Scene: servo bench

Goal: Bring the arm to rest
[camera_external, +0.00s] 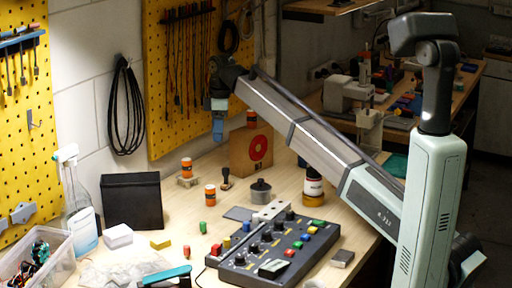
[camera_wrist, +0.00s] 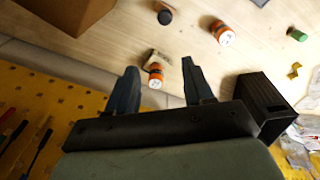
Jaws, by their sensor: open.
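My arm reaches from the right of the external view toward the back wall. My gripper (camera_external: 217,132) points down, high above the bench (camera_external: 178,220) and near the yellow pegboard. In the wrist view my gripper (camera_wrist: 158,70) has its two dark fingers spread wide, with nothing held between them. An orange-and-white canister (camera_wrist: 155,80) on a small wooden block (camera_wrist: 158,57) shows in the gap between the fingers, lower down on the bench and apart from them.
A wooden box with a red ring (camera_external: 244,158) stands right of the gripper, with a canister (camera_external: 251,118) on top. Another canister (camera_external: 210,195), a black box (camera_external: 132,201) and a control panel (camera_external: 275,250) are on the bench. The yellow pegboard (camera_external: 165,130) stands close behind.

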